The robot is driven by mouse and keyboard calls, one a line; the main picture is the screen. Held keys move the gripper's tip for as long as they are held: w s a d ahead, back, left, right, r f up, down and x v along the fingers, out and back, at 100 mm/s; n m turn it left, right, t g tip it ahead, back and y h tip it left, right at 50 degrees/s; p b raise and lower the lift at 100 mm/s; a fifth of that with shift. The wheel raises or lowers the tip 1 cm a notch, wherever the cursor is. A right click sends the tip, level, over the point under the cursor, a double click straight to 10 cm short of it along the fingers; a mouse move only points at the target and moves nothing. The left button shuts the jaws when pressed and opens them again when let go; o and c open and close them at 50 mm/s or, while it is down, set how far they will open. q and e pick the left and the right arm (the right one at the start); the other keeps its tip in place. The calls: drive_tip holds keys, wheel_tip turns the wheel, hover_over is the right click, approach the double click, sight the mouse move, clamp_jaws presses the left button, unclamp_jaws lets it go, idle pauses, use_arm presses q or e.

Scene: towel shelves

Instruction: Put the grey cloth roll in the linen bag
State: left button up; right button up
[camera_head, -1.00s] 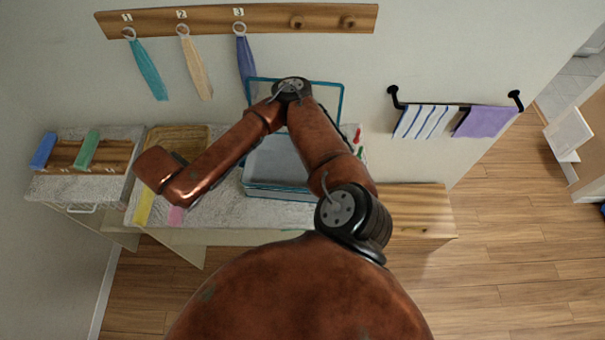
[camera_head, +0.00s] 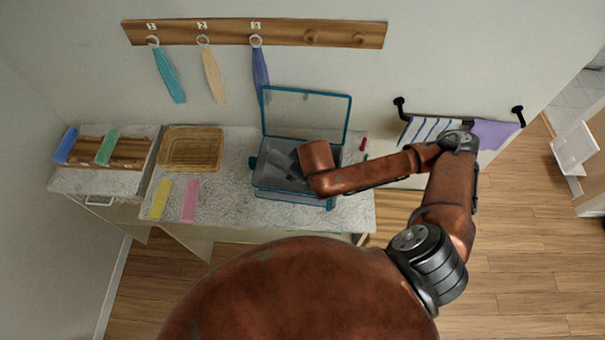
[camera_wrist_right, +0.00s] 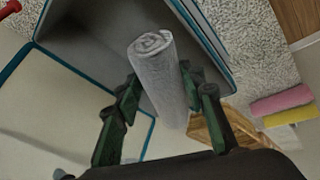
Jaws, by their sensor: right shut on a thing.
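The grey cloth roll (camera_wrist_right: 158,75) stands out end-up between the fingers of my right gripper (camera_wrist_right: 161,84), which is shut on it in the right wrist view. In the head view my right arm reaches in from the right, and its wrist (camera_head: 318,160) is over the open linen bag. The bag (camera_head: 290,197) is a grey box with teal edges and a raised lid (camera_head: 305,112); its interior and teal rim (camera_wrist_right: 75,68) show behind the roll in the wrist view. I cannot tell how deep the roll sits relative to the rim. My left gripper is not in view.
A wooden tray (camera_head: 190,150), a yellow cloth (camera_head: 160,198) and a pink cloth (camera_head: 190,200) lie left of the bag. Small red and green items (camera_head: 364,146) lie to its right. Cloths hang from pegs (camera_head: 255,40) and a black rail (camera_head: 460,116).

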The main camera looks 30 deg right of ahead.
drive_tip(key=s+n+p, duration=0.1)
drive_tip(key=s, duration=0.1)
drive_tip(key=s+d+n+y+p, duration=0.1)
drive_tip(key=s+n, duration=0.1)
drive_tip(key=s+n+y+p, duration=0.1)
drive_tip(key=s+n, duration=0.1)
drive_tip(key=shift+d+r, duration=0.15)
drive_tip(key=shift+d, duration=0.2)
drive_tip(key=w+d+f, duration=0.2)
drive_tip(key=w+f, duration=0.1)
drive_tip(key=w+d+f, duration=0.2)
drive_tip(key=w, duration=0.2)
drive_tip(key=w+d+f+b, duration=0.1)
drive_tip(key=w+d+f, duration=0.1)
drive_tip(key=w+f, duration=0.1)
drive_tip(key=shift+w+f, duration=0.35)
drive_tip(key=shift+w, duration=0.3)
drive_tip(key=shift+w+d+f, duration=0.2)
drive_tip(key=shift+w+f, duration=0.1)
drive_tip(key=shift+f, duration=0.15)
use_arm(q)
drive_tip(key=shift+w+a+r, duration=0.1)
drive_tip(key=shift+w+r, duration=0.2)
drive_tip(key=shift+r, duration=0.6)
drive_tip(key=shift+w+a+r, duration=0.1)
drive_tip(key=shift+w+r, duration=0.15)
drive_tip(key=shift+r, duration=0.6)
use_arm(e)
drive_tip(key=shift+w+f, duration=0.1)
drive_tip(key=shift+f, duration=1.6)
